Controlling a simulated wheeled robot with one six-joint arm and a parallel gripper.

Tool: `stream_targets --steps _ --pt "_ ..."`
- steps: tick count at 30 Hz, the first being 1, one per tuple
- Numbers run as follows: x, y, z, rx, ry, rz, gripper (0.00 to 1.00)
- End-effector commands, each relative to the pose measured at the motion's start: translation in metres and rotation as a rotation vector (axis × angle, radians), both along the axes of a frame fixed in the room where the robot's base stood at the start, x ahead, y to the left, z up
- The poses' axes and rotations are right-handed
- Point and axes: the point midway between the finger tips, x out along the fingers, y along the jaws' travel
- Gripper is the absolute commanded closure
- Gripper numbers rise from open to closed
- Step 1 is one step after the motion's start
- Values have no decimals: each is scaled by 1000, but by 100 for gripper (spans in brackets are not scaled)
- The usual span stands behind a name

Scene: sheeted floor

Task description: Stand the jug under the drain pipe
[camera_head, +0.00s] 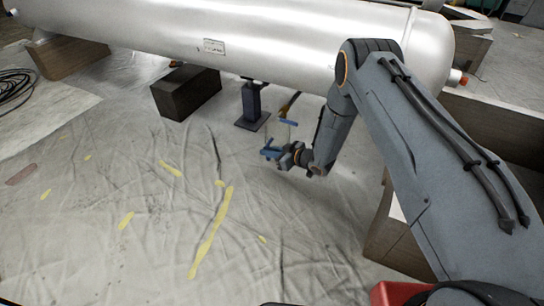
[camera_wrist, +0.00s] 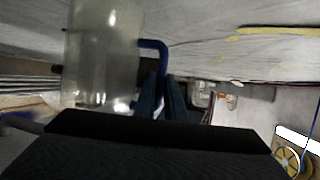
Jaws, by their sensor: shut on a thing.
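The jug (camera_wrist: 100,55) is a pale see-through vessel with a blue handle (camera_wrist: 154,46), at the left of the wrist view. My gripper (camera_wrist: 166,92) is shut on the jug's handle. In the head view my gripper (camera_head: 279,153) is low under the tank's near side, and the jug (camera_head: 283,136) shows faintly beyond it. A short brownish pipe (camera_head: 291,101), seemingly the drain pipe, hangs from the tank's underside just above and behind the jug in the picture. I cannot tell whether the jug is directly under it or touches the floor.
The big silver tank (camera_head: 270,35) spans the back. A blue-grey support post (camera_head: 252,106) stands left of the jug, with a dark block (camera_head: 185,92) further left. A wooden block (camera_head: 390,225) is at the right. The creased sheet with yellow tape (camera_head: 210,235) is clear in front.

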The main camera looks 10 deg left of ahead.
Motion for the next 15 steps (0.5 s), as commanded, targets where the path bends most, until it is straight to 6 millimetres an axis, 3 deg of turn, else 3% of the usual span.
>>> stream_targets --steps 11,15 --pt "32 -11 0 1 -4 -1 100" --pt "29 -10 -25 0 0 0 100"
